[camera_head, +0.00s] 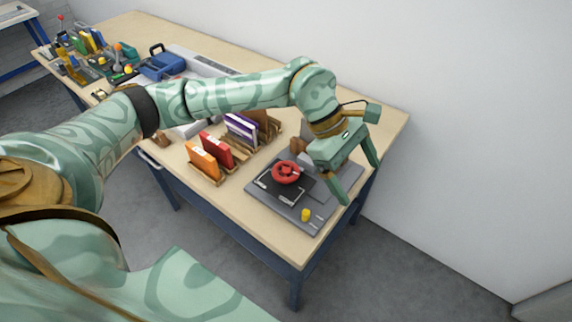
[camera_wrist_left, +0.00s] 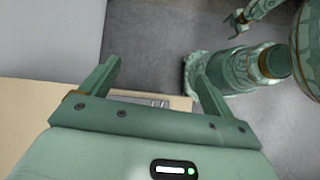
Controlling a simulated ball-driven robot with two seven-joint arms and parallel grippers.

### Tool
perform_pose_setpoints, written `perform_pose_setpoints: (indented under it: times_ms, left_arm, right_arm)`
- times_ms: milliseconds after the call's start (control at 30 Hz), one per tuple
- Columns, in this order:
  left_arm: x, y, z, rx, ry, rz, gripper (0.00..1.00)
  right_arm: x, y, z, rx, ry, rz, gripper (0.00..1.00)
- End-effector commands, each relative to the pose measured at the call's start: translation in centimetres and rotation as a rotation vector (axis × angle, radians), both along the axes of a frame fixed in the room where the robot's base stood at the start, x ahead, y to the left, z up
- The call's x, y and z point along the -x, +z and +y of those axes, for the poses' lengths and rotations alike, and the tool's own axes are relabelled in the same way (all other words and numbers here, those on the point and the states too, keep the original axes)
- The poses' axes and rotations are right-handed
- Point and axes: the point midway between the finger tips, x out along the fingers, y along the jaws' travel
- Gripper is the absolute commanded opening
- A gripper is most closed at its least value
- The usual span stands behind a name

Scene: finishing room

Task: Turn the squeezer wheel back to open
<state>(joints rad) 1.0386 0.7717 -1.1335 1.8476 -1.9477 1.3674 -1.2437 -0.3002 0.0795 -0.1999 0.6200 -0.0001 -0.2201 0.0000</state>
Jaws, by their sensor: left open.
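The squeezer's red wheel (camera_head: 286,173) sits on a dark plate (camera_head: 268,186) over a grey base (camera_head: 283,208) near the bench's right end. My left gripper (camera_head: 359,182) is open and empty. It is right of the wheel in the head view, apart from it, its fingers pointing down past the base's right side. The left wrist view shows its two spread fingers (camera_wrist_left: 155,72) with nothing between them; the wheel is not visible there. My right gripper (camera_wrist_left: 236,24) shows small at the top of the left wrist view, away from the bench; its jaw state is unclear.
A yellow knob (camera_head: 305,215) stands on the base's front part. Orange (camera_head: 203,162), red (camera_head: 216,150) and purple (camera_head: 241,129) packs stand in wooden holders left of the squeezer. Tools crowd the bench's far left end. A white wall (camera_head: 470,130) rises behind the bench.

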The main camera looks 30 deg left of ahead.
Motion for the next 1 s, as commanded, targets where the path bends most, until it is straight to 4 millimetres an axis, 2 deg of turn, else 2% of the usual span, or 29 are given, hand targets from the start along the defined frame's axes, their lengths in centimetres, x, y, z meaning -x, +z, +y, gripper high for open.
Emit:
perform_pose_setpoints:
  times_ms: [33,100,200,300,433,567,800,1000]
  left_arm:
    - [-1.6,0.1,4.0,-0.16,0.008,-0.022,0.88]
    - [-2.8,0.4,9.2,-0.355,0.027,-0.02,0.88]
    - [-3.6,1.7,14.7,-0.54,0.074,0.006,0.88]
    - [-3.8,2.7,17.5,-0.63,0.11,0.03,0.88]
    - [-3.7,2.2,18.4,-0.66,0.122,0.044,0.88]
    - [-3.7,-0.1,18.3,-0.659,0.12,0.046,0.88]
    - [-3.6,-6.4,18.3,-0.657,0.119,0.047,0.88]
    - [-3.6,-10.7,18.2,-0.656,0.119,0.045,0.88]
  right_arm:
    - [0.0,0.0,0.0,0.0,0.0,0.0,0.88]
    - [0.0,0.0,0.0,0.001,0.0,0.0,0.88]
    - [0.0,0.0,0.0,0.001,0.0,0.0,0.88]
    - [0.0,0.0,0.0,0.001,0.0,0.0,0.88]
    - [0.0,-0.2,-0.1,0.001,0.0,0.0,0.88]
    - [0.1,-0.5,-0.1,0.001,0.0,0.002,0.88]
    - [0.2,-1.4,-0.1,0.001,0.0,0.005,0.88]
    - [0.3,-2.0,-0.1,0.001,0.001,0.008,0.88]
